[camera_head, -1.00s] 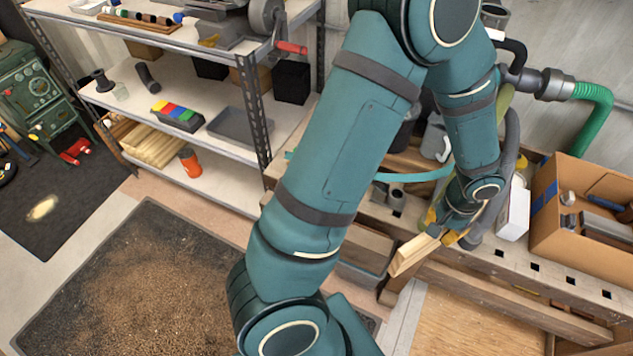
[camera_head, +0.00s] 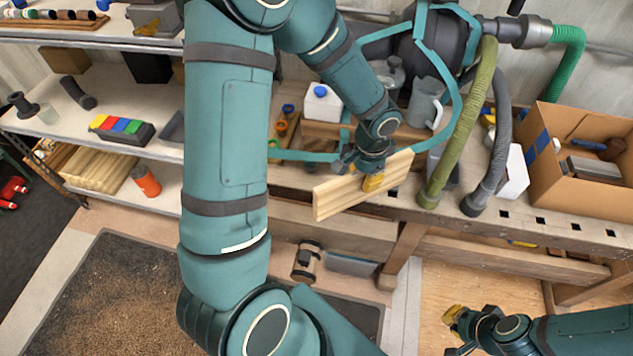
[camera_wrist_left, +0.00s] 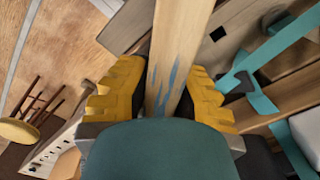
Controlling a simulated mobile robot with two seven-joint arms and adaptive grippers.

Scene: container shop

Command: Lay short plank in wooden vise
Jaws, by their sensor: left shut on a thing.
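The short plank (camera_head: 348,193) is a pale wooden board, held tilted in front of the bench's edge in the head view. My left gripper (camera_head: 373,181) is shut on it near its middle. In the left wrist view the plank (camera_wrist_left: 182,45) runs between the yellow fingers (camera_wrist_left: 165,98) and has bluish marks. A wooden front piece of the bench (camera_head: 335,232), apparently the vise, lies below the plank; the plank and arm partly hide this area, and its gap cannot be made out. My right gripper (camera_head: 455,322) is low at the right, above the floor, and looks empty.
The workbench (camera_head: 500,215) carries a white bottle (camera_head: 322,103), a grey jug (camera_head: 427,102), hoses (camera_head: 458,130) and a cardboard box (camera_head: 543,140). A shelf (camera_head: 110,130) stands at the left. Below it lies a dark mat (camera_head: 120,300) with shavings.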

